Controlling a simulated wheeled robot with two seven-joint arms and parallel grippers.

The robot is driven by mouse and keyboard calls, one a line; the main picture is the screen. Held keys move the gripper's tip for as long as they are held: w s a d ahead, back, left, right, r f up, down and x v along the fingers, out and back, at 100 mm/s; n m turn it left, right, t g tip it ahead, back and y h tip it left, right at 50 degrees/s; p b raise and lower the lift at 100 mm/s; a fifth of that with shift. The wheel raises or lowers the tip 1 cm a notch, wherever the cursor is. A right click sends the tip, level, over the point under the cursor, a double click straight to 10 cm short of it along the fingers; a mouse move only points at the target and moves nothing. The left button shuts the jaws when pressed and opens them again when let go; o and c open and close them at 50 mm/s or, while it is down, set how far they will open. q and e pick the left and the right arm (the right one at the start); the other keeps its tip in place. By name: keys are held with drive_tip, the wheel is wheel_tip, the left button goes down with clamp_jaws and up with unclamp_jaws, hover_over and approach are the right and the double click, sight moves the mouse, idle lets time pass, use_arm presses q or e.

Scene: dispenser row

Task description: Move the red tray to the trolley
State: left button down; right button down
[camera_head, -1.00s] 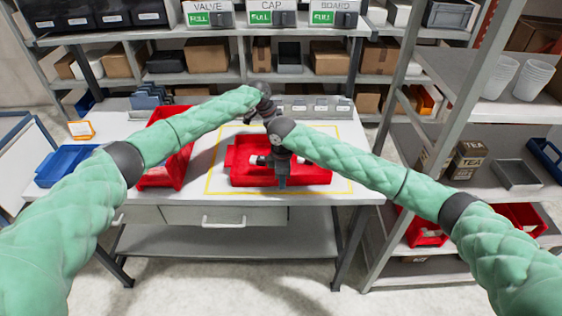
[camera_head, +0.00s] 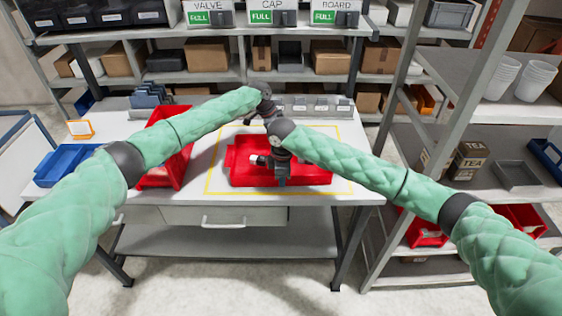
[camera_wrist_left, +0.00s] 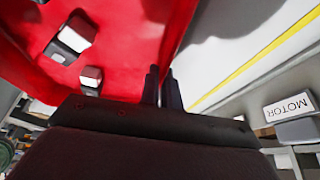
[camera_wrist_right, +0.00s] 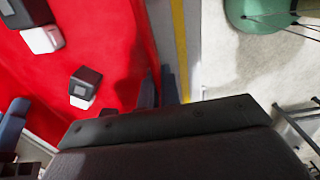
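The red tray (camera_head: 312,177) lies on the white table inside a yellow outline, with dark-and-white parts in it. My right gripper (camera_head: 282,180) is at the tray's near edge. In the right wrist view its fingers (camera_wrist_right: 158,88) are close together on either side of the tray wall. My left gripper is at the far side, mostly hidden in the head view by my right arm. In the left wrist view its fingers (camera_wrist_left: 163,88) also straddle the tray wall closely. A blue-framed, white-topped piece (camera_head: 22,150) at the left edge may be the trolley; only part shows.
A tilted red bin (camera_head: 180,165) and a blue bin (camera_head: 65,165) stand left of the tray on the table. Shelves with boxes rise behind. A grey rack (camera_head: 465,200) with cups and tea boxes stands close on the right. Floor shows in front of the table.

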use_arm(q)
drive_tip(key=shift+r, duration=0.1)
use_arm(e)
drive_tip(key=shift+r, duration=0.1)
